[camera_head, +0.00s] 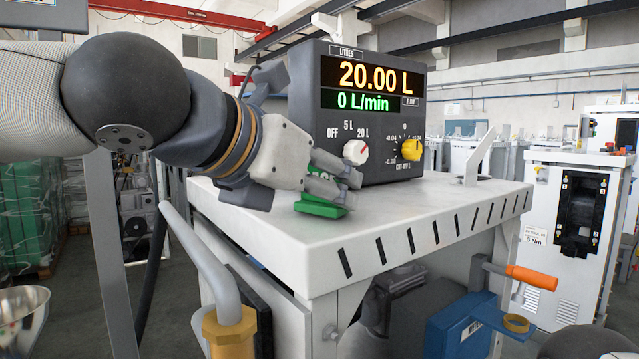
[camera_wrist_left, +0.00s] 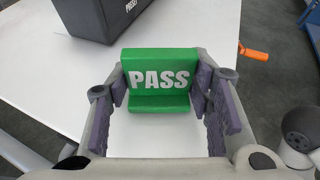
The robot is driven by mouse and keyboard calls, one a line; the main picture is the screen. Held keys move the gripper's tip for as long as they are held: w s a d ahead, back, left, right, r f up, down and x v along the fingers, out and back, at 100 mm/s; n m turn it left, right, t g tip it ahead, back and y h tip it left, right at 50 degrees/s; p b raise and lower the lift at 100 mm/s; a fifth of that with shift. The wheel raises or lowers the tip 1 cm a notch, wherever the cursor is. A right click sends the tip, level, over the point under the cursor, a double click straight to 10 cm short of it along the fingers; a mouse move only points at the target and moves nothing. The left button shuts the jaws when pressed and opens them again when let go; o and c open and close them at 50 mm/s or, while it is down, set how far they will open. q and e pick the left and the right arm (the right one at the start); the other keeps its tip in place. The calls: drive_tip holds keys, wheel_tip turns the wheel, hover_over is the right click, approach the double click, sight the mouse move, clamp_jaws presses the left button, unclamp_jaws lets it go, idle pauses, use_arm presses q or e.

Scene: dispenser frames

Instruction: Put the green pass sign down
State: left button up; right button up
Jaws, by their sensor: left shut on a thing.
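The green pass sign (camera_wrist_left: 158,82) is an L-shaped block with white PASS lettering, seen in the left wrist view between the two fingers. In the head view the sign (camera_head: 320,207) shows its green base at the white table top (camera_head: 420,215), partly hidden by the fingers. My left gripper (camera_head: 340,180) is shut on the sign, and its pads (camera_wrist_left: 160,92) are at the sign's two sides. The base is at or very close to the table surface; I cannot tell if it touches. My right gripper is not in view.
A dark dispenser box (camera_head: 370,110) with a 20.00 L display, a white knob (camera_head: 355,152) and a yellow knob (camera_head: 412,149) stands behind the sign. The table top to the right is mostly clear. An orange handle (camera_head: 532,277) sticks out below the front edge.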

use_arm(q)
drive_tip(key=shift+f, duration=0.1)
drive_tip(key=o, duration=1.1)
drive_tip(key=shift+o, duration=0.2)
drive_tip(key=shift+a+r, duration=0.1)
drive_tip(key=shift+r, duration=0.1)
drive_tip(key=v, duration=1.1)
drive_tip(key=shift+s+a, duration=0.2)
drive_tip(key=shift+s, duration=0.1)
drive_tip(key=shift+r, duration=0.1)
